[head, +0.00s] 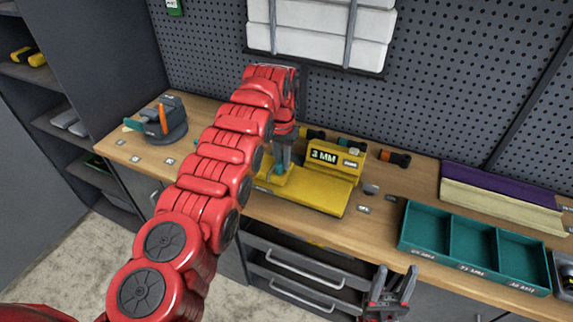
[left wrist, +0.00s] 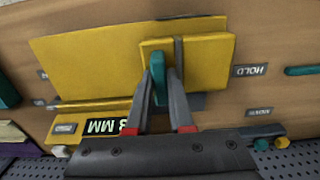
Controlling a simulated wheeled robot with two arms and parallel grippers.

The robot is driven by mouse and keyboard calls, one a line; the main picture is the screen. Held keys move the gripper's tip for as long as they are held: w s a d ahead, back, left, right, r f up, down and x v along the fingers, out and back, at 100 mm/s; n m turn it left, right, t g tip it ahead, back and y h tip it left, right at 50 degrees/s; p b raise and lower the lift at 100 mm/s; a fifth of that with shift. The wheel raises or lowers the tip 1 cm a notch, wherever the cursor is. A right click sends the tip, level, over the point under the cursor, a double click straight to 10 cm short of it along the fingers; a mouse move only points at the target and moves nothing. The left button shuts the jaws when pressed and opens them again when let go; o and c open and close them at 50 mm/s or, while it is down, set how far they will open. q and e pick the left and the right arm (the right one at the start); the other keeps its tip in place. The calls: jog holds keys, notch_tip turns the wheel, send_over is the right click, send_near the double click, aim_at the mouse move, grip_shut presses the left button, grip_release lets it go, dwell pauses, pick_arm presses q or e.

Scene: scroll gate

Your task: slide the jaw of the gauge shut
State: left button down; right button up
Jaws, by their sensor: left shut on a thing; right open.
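The yellow gauge (head: 325,193) lies on the wooden bench, with a raised block (head: 335,158) bearing a black display ending in "MM". Its sliding jaw is a yellow block (left wrist: 208,60) with a teal handle (left wrist: 157,76), on the gauge's left side in the head view. My left gripper (head: 282,166) reaches down from above and is shut on the teal handle; its fingers clasp it in the left wrist view (left wrist: 159,92). My arm hides part of the jaw in the head view. My right gripper (head: 391,290) is open and empty in front of the bench's edge.
A teal tray with compartments (head: 449,232) stands to the right. A dark device with an orange part (head: 163,120) stands at the left. Several small tools lie behind the gauge, before the pegboard (head: 430,100). A "HOLD" label (left wrist: 251,70) is beside the jaw.

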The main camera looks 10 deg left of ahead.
aim_at(281, 159)
pick_arm(q)
jog(key=shift+w+a+r, duration=0.15)
jog(key=c, duration=1.1)
grip_release()
jog(key=shift+c, duration=0.2)
jog(key=o, duration=0.3)
jog(key=shift+a, duration=0.25)
jog(key=shift+o, duration=0.2)
jog(key=shift+d, duration=0.15)
jog(key=shift+d+r, duration=0.1)
notch_tip(281, 159, up, 3)
jog(key=shift+f+b, duration=0.2)
jog(key=shift+b, duration=0.2)
notch_tip(281, 159, up, 14)
jog(key=p, duration=1.4)
jog(key=shift+r, duration=0.25)
